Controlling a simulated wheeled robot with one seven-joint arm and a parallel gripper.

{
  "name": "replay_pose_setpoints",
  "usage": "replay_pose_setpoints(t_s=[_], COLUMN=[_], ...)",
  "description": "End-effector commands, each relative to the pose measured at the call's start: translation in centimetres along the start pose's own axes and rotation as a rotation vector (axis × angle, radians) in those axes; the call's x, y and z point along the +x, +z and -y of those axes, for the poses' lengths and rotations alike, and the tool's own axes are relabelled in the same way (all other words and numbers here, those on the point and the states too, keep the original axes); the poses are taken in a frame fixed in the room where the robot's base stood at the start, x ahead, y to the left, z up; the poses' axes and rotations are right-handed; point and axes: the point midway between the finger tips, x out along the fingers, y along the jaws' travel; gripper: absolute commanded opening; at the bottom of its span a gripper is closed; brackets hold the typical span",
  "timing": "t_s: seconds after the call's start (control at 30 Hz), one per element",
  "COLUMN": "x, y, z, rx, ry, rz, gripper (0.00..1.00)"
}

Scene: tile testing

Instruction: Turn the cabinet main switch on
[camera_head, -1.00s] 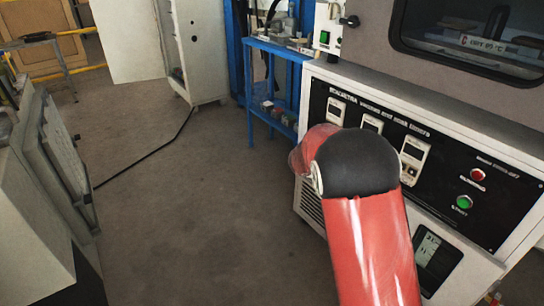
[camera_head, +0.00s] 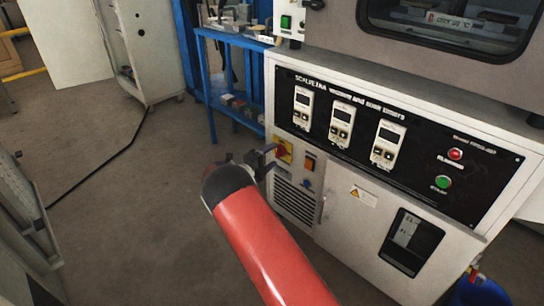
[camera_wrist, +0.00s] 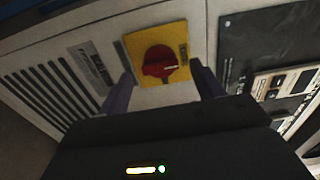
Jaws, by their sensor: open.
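The main switch is a red rotary knob on a yellow square plate (camera_head: 283,151) on the cabinet's front, at its left end below the black panel. In the wrist view the red knob (camera_wrist: 160,64) is in the upper middle, with a pale mark on its right side. My gripper (camera_head: 268,158) is close to the switch in the head view. In the wrist view my gripper (camera_wrist: 164,88) is open, with one finger on each side of the knob's lower part. I cannot tell whether the fingers touch the plate. Nothing is held.
The cabinet (camera_head: 345,225) carries a black control panel (camera_head: 352,120) with several controllers, a red button (camera_head: 455,154) and a green button (camera_head: 443,182). An orange switch (camera_head: 310,162) sits right of the main switch. A blue shelf (camera_head: 228,85) stands behind. The floor at left has a cable (camera_head: 100,170).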

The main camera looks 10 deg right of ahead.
Motion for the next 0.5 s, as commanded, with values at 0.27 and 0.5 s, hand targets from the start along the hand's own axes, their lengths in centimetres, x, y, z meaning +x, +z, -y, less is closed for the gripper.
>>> replay_pose_setpoints(t_s=[0.27, 0.5], x=[1.52, 1.50], y=[0.00, 0.00], z=[-0.04, -0.03], rx=[0.001, 0.001], ry=[0.001, 0.001], rz=[0.001, 0.001], gripper=[0.66, 0.57])
